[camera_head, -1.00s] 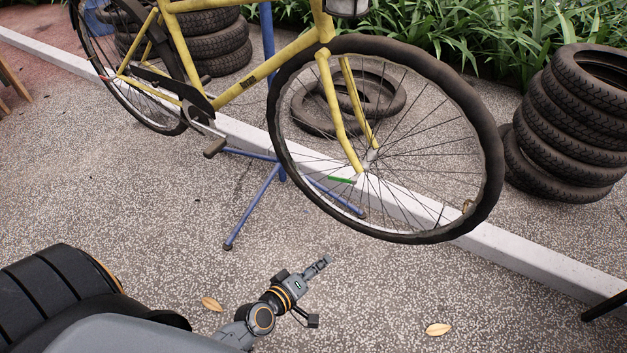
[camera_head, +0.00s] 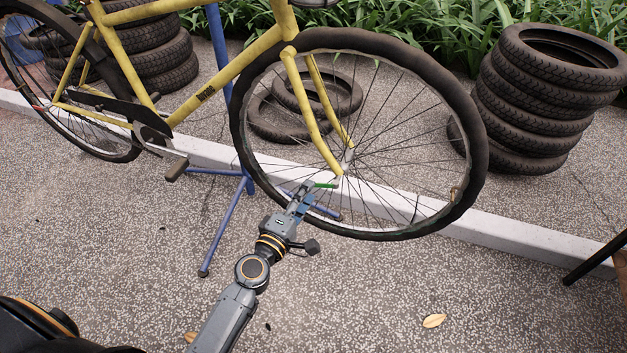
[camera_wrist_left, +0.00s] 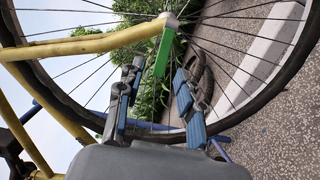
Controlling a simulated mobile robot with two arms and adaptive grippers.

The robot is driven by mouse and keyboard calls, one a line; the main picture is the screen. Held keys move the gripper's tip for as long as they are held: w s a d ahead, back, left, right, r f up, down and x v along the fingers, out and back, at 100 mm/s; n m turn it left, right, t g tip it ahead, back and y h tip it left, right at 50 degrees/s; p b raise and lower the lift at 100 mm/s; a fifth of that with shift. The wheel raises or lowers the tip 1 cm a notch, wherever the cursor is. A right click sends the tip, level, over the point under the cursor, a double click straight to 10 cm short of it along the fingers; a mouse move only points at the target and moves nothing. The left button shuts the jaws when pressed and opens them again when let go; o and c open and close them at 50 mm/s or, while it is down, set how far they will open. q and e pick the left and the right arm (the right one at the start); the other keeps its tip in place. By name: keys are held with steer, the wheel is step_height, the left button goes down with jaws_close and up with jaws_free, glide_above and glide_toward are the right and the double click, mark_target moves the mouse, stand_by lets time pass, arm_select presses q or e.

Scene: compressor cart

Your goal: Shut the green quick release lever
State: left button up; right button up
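The green quick release lever (camera_head: 325,185) sticks out to the left from the front wheel hub (camera_head: 340,178) of the yellow bicycle. My left gripper (camera_head: 304,190) is just left of the lever in the head view. In the left wrist view, the green lever (camera_wrist_left: 165,52) hangs from the hub and points down toward the space between the blue-padded fingers of my left gripper (camera_wrist_left: 158,82). These fingers are spread apart, with the lever nearer the left finger; I cannot tell if they touch. My right gripper is in neither view.
The front wheel (camera_head: 480,150) with its thin spokes surrounds the hub. A blue stand (camera_head: 228,225) holds the bicycle. Tire stacks (camera_head: 535,110) stand at the right and back left. A pale curb (camera_head: 500,232) runs behind. The front pavement is mostly clear.

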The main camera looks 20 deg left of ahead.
arm_select(q)
steer(key=shift+w+d, duration=0.2)
steer(key=shift+w, duration=0.85)
steer(key=shift+w+d, duration=0.15)
steer(key=shift+w, duration=0.9)
steer(key=shift+c, duration=0.4)
jaws_close()
